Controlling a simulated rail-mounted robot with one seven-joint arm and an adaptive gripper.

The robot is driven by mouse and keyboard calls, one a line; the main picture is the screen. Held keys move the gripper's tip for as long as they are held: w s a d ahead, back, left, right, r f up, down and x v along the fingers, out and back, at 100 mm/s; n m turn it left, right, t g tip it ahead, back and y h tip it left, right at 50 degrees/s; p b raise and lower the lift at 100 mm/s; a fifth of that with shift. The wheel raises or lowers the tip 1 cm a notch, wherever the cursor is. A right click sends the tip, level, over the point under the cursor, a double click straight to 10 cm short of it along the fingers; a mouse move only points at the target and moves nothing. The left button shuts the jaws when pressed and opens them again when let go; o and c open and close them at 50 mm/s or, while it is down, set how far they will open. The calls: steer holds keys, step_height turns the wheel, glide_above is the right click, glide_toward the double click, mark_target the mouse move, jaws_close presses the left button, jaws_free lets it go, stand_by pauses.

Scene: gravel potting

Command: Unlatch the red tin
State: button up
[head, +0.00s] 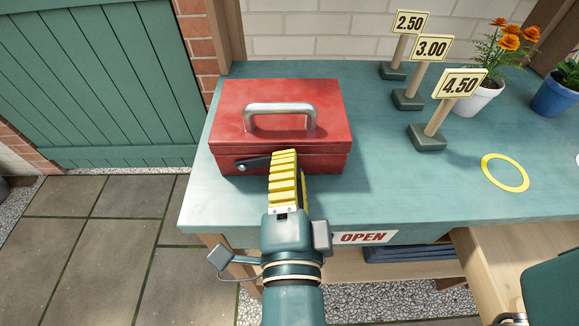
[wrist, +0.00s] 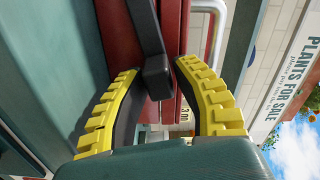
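The red tin (head: 283,112) stands closed on the green table, with a grey metal carry handle (head: 280,108) on its lid. A black latch lever (head: 256,162) lies roughly level across its front, with a round pivot at its left end. My gripper (head: 284,155) is at the tin's front, and its yellow finger hides the lever's right end in the head view. In the wrist view, the lever's thick black end (wrist: 158,78) sits between my two yellow fingertips. The fingers are apart, with narrow gaps beside the lever; firm contact does not show.
Price signs (head: 407,98) stand on the green table (head: 385,185) to the right, with flower pots (head: 478,98) behind. A yellow ring (head: 505,172) marks the tabletop. An OPEN sign (head: 363,237) hangs at the front edge.

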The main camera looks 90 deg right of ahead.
steer(key=o, duration=0.3)
steer(key=shift+d, duration=0.1)
steer(key=shift+a, duration=0.2)
steer(key=a, duration=1.1)
steer(key=shift+w+a, duration=0.4)
